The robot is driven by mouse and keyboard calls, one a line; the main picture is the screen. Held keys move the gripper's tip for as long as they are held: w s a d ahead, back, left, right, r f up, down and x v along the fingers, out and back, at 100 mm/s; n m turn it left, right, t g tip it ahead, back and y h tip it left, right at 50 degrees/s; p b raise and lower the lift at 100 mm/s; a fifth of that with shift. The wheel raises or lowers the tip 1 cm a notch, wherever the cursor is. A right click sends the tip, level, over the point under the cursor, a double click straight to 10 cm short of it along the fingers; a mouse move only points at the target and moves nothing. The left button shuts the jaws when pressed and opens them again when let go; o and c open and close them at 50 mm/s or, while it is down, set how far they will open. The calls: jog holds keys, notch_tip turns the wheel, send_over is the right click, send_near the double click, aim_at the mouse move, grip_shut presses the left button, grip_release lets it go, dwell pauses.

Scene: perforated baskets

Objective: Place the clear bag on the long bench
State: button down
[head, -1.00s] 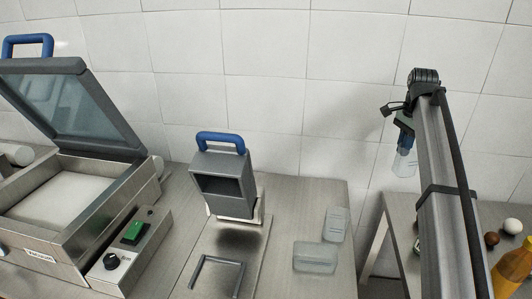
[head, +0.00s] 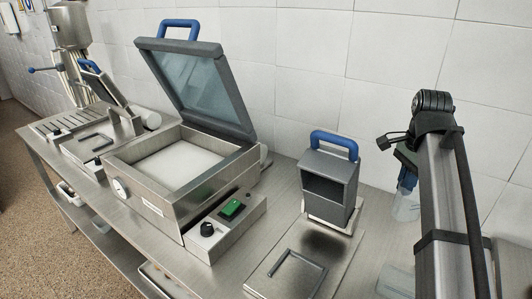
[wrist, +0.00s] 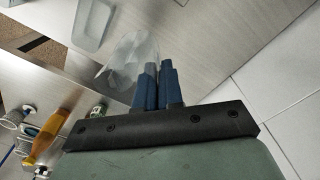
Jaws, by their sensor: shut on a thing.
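The clear bag (head: 405,207) hangs below my gripper (head: 405,178) at the right of the head view, partly hidden by my arm. In the wrist view the clear bag (wrist: 128,52) shows at the fingertips of my gripper (wrist: 152,72). The blue fingers are close together and shut on it. The long steel bench (head: 375,235) runs along the tiled wall. The bag is above its right part, and I see no contact with the top.
A sealing machine with a raised glass lid (head: 192,90) stands mid-bench. A grey press with a blue handle (head: 328,180) stands nearer the bag. A clear tray (head: 397,282) lies at lower right. Small food items and a yellow bottle (wrist: 50,130) are at left in the wrist view.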

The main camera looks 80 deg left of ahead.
notch_tip(320, 180, down, 5)
dwell(0.3)
jog(key=shift+f, duration=0.15)
jog(key=shift+f, duration=4.85)
jog(key=shift+f, duration=0.1)
jog(key=c, duration=1.3)
grip_release()
notch_tip(320, 180, up, 12)
jog(key=shift+r, duration=0.1)
